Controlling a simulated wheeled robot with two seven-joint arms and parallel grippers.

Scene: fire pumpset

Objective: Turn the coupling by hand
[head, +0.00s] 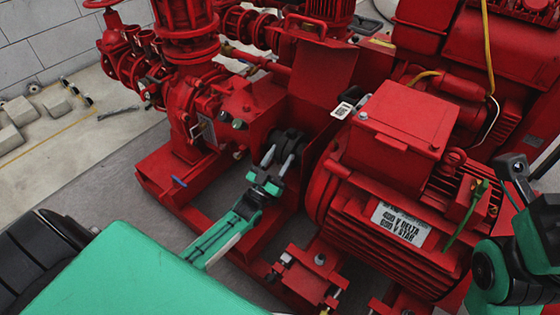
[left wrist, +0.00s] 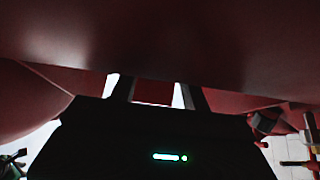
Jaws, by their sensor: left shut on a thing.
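The coupling (head: 288,139) is a dark round part in the gap between the red pump and the red motor (head: 395,215), below a raised red guard plate (head: 322,70). My left gripper (head: 278,155) reaches up to it from below, its two pale fingers at the coupling and shut on it. Fingers and palm hide part of the coupling. In the left wrist view, the fingers (left wrist: 155,90) run up behind a large, dark red surface that hides their tips and the coupling. My right arm is at the right edge; its gripper does not show.
The red pump housing (head: 205,115) stands left of the coupling, and the base frame (head: 165,180) runs underneath. A printed plate (head: 401,226) is on the motor. Pale blocks (head: 20,111) lie on the floor at far left. Grey floor is free left of the base.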

